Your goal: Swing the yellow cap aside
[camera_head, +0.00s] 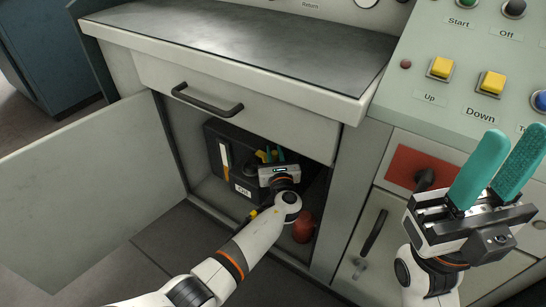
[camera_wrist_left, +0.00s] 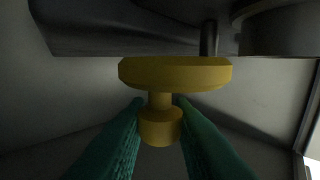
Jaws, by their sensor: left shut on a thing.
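The yellow cap (camera_wrist_left: 175,73) fills the middle of the left wrist view: a wide disc with a short stem and a rounded knob below it. The green fingers of my left gripper (camera_wrist_left: 160,112) are shut on the knob, one on each side. In the head view my left gripper (camera_head: 270,155) reaches into the open cabinet, at a black tank (camera_head: 222,165) with a label that seems to read "Oil". A little yellow shows by its fingers, but the cap is mostly hidden there. My right gripper (camera_head: 502,165) is open and empty in front of the control panel.
The cabinet door (camera_head: 95,185) stands open to the left. A drawer with a dark handle (camera_head: 207,100) is above the opening. A red object (camera_head: 303,228) stands inside at the right. The green panel with yellow buttons (camera_head: 442,67) is at the upper right.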

